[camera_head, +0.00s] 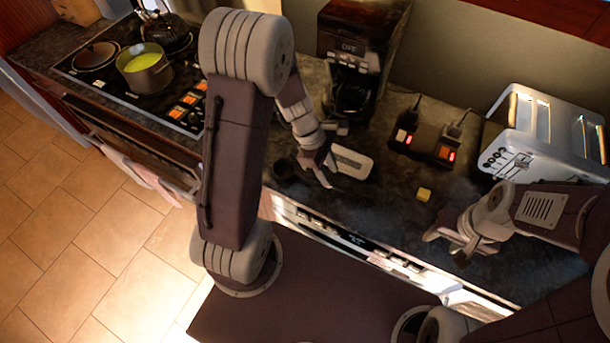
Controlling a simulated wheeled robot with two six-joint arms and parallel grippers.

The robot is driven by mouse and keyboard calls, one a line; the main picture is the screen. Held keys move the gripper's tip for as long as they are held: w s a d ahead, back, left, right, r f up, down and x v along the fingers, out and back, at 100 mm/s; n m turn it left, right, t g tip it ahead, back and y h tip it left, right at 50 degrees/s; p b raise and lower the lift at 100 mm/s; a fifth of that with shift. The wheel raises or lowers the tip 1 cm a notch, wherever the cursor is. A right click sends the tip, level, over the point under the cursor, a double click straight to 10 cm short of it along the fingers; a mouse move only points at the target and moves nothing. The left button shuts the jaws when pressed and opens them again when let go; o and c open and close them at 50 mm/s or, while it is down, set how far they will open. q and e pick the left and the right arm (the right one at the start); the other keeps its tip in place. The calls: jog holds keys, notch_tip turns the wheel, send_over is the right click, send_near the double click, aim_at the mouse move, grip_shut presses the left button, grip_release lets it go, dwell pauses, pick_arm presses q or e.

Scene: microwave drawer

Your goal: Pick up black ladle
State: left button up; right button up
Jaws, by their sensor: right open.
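I cannot clearly make out a black ladle. A small dark round object (285,168) sits on the dark counter just left of my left gripper; it could be a ladle bowl or a cup. My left gripper (328,174) points down low over the counter, and its jaw gap is too small to judge. A white rounded object (352,163) lies right beside it. My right gripper (446,243) is open, low over the right part of the counter, with nothing clearly visible between its fingers.
A coffee maker (358,45) stands behind my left gripper. A white toaster (545,130) stands at the right. A stove with a pot (146,72) is at the left. The dark counter (385,205) is bare between my grippers.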

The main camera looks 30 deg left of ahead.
pick_arm(q)
jog(key=shift+f, duration=0.3)
jog(key=x, duration=0.2)
jog(key=b+x, duration=0.1)
jog(key=x, duration=0.1)
jog(key=shift+a+f, duration=0.15)
jog(key=shift+a, duration=0.05)
jog(key=shift+w+d+f, duration=0.1)
jog(key=shift+d+f, duration=0.05)
jog(key=shift+d, duration=0.1)
jog(key=shift+a, duration=0.1)
grip_shut()
notch_tip(320, 180, up, 5)
jog(key=shift+f+p, duration=0.2)
jog(key=shift+p, duration=0.55)
jog(key=s+r+b, duration=0.4)
jog(key=s+r, duration=0.2)
jog(key=s, duration=0.5)
jog(key=shift+s+a+r, duration=0.3)
jog(key=shift+s+a, duration=0.1)
jog(key=shift+a, duration=0.05)
